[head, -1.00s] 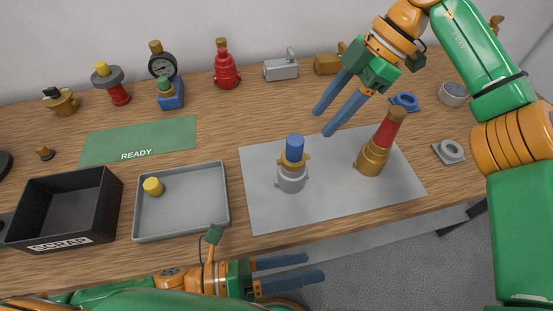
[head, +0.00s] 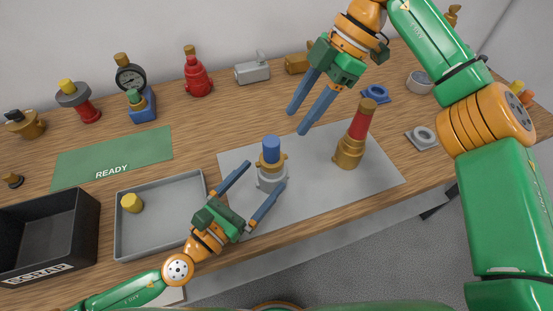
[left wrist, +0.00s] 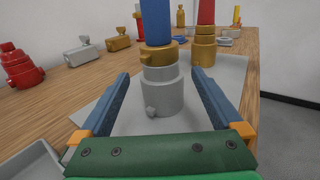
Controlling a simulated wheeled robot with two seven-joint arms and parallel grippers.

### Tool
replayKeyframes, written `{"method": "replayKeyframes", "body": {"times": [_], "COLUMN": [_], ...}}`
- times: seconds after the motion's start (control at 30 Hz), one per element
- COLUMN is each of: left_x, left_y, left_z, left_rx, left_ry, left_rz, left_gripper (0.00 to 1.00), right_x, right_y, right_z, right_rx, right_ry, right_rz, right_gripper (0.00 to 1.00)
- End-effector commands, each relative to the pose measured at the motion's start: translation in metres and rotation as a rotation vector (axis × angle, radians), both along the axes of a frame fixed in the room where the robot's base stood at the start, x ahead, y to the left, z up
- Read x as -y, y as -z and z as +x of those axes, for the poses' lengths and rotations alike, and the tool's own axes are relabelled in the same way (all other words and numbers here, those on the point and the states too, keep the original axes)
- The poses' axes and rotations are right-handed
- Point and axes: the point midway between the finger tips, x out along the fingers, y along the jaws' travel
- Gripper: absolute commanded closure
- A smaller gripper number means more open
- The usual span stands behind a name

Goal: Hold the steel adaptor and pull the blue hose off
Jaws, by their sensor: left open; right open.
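The steel adaptor (head: 271,180) is a grey cylinder standing upright on the pale mat, with a brass collar at its top. The blue hose (head: 271,149) stands upright out of the collar. My left gripper (head: 266,174) is open, with one finger on each side of the adaptor. In the left wrist view the adaptor (left wrist: 160,92) and the hose (left wrist: 155,22) are centred between the fingertips. I see gaps on both sides there, but cannot tell how far between the fingers the adaptor is. My right gripper (head: 297,122) is open and empty, above and behind the mat.
A brass fitting with a red hose (head: 358,127) stands right of the adaptor on the mat (head: 310,185). A grey tray (head: 160,220) holding a yellow piece (head: 132,203) and a black scrap bin (head: 85,220) lie left. Several valves line the back.

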Motion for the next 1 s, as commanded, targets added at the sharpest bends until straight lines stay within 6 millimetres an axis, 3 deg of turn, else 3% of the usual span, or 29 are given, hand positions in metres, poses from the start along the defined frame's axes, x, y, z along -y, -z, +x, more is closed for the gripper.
{"method": "replayKeyframes", "body": {"times": [0.07, 0.2, 0.37, 0.7, 0.77, 1.0], "left_x": [0.002, 0.026, 0.042, 0.048, 0.048, 0.047], "left_y": [0.012, 0.009, 0.009, 0.009, 0.009, 0.009], "left_z": [0.001, 0.031, 0.051, 0.058, 0.058, 0.058], "left_rx": [0.003, 0.006, 0.005, 0.002, 0.002, 0.002], "left_ry": [0.006, 0.005, 0.007, 0.007, 0.007, 0.007], "left_rz": [0.003, -0.006, -0.002, -0.002, -0.002, -0.002], "left_gripper": [0.00, 0.00, 0.00, 0.00, 0.11, 0.76], "right_x": [0.000, 0.000, 0.000, 0.000, 0.000, 0.000], "right_y": [0.000, 0.000, 0.000, 0.000, 0.000, 0.000], "right_z": [0.000, 0.000, 0.000, 0.000, 0.000, 0.000], "right_rx": [0.000, 0.000, 0.000, 0.000, 0.000, 0.000], "right_ry": [0.000, 0.000, 0.000, 0.000, 0.000, 0.000], "right_rz": [0.000, 0.000, 0.000, 0.000, 0.000, 0.000], "right_gripper": [0.50, 0.50, 0.50, 0.50, 0.50, 0.50]}}
